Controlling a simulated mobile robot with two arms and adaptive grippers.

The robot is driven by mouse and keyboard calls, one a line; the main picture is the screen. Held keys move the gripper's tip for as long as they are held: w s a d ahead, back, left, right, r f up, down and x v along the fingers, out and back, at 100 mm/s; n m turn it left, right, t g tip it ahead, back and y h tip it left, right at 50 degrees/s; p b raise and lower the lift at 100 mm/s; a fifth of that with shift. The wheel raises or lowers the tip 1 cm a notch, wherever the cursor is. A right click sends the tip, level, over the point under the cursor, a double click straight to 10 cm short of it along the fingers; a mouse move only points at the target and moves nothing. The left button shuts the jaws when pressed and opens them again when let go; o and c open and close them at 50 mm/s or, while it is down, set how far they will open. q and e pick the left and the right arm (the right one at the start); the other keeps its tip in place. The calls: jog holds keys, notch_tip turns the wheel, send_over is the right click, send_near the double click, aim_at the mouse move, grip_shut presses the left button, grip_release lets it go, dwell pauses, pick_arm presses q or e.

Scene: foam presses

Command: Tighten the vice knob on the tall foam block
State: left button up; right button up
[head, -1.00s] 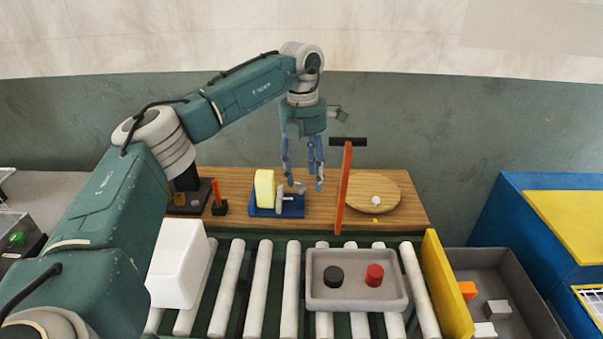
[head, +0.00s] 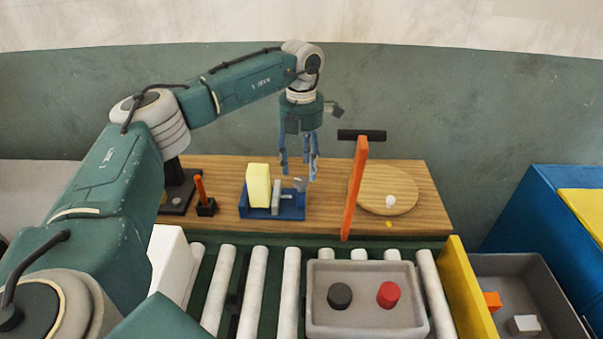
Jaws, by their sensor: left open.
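The tall foam block (head: 258,185) is pale yellow and stands upright in the blue vice (head: 291,207) on the wooden board. The vice's grey jaw (head: 276,197) is to the right of the foam; whether it touches the foam I cannot tell. The small grey knob (head: 299,184) is at the vice's right end. My left gripper (head: 299,174) points down with its blue fingers open, above and around the knob's place in the picture; contact is not clear. My right gripper is not in view.
An orange lever (head: 355,190) with a black handle rises just right of the vice. A round wooden disc (head: 375,200) with a white knob is beyond it. A grey tray (head: 367,325) with black and red pieces sits on the rollers in front.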

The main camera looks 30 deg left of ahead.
aim_at(301, 180)
pick_arm(q)
jog(key=f, duration=0.3)
jog(key=shift+w+a+f+p, duration=0.1)
jog(key=shift+w+a+p, duration=0.1)
jog(key=shift+p, duration=0.15)
jog(key=shift+f, duration=0.7)
jog(key=shift+d+f, duration=0.1)
jog(key=shift+f, duration=0.15)
jog(key=c, duration=0.9)
jog(key=shift+c, duration=1.2)
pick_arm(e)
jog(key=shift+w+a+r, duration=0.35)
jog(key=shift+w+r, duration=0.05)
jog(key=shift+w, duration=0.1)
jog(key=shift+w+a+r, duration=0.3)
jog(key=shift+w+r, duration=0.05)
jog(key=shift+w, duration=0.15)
